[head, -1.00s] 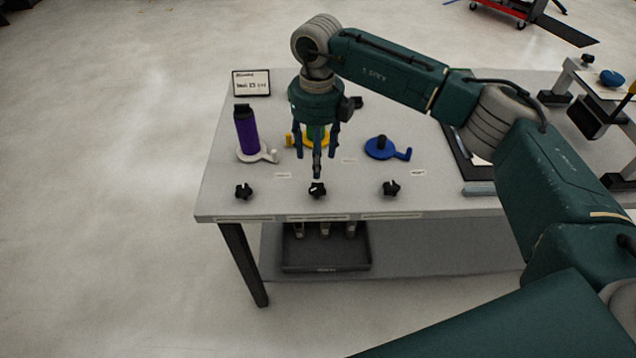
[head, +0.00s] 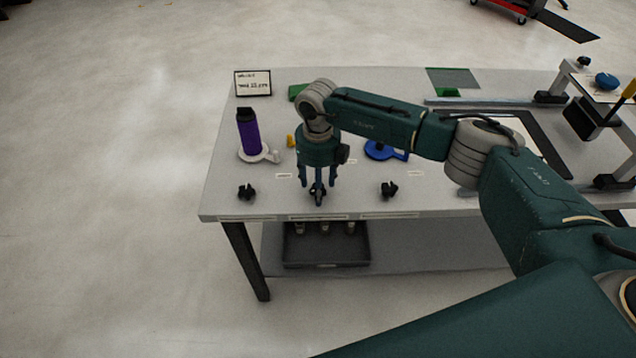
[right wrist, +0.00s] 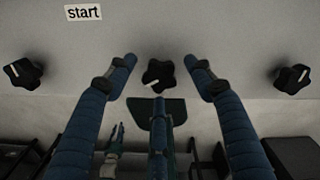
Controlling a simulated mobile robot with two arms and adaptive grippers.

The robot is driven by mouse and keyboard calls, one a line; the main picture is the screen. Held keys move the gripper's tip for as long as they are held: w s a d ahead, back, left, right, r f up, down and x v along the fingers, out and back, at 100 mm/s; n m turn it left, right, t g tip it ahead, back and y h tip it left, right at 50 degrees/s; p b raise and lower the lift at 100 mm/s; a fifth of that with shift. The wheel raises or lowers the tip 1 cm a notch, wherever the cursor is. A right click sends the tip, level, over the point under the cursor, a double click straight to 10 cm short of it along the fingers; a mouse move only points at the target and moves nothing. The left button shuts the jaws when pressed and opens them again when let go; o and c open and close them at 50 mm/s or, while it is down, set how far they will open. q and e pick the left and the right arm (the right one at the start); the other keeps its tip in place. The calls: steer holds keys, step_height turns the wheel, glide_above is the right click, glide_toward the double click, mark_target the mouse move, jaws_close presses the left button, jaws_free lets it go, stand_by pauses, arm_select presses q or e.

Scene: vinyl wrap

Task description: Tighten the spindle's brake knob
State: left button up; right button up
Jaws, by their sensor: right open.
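Three black star-shaped knobs lie in a row along the table's front edge. The left knob (head: 247,192) and right knob (head: 389,189) stand clear. The middle knob (right wrist: 158,74) is between my right gripper's fingers in the right wrist view. My right gripper (head: 317,193) points down, open; two fingers flank the middle knob with gaps, and the third is on its near side. I cannot tell its height above the table. The blue spindle (head: 378,150) is empty. The yellow spindle (head: 291,141) is mostly hidden by my gripper.
A sign (head: 253,84) stands at the table's back left, and a green object (head: 297,92) lies to its right. A "start" label (right wrist: 83,12) is on the tabletop. A dark tray (head: 327,249) sits on the lower shelf. A frame stand (head: 580,95) is at right.

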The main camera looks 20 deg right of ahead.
steer(key=c, duration=1.2)
steer(key=shift+o, duration=0.2)
steer(key=m+b, duration=0.1)
steer(key=m, duration=0.3)
steer(key=shift+m, duration=0.4)
steer(key=m+b, duration=0.1)
steer(key=m, duration=0.5)
steer(key=shift+b, duration=0.3)
steer(key=m, duration=0.6)
steer(key=shift+m, duration=0.3)
steer(key=m, duration=0.6)
steer(key=shift+r+p, duration=0.1)
steer(key=shift+p, duration=0.25)
steer(key=shift+m, duration=0.4)
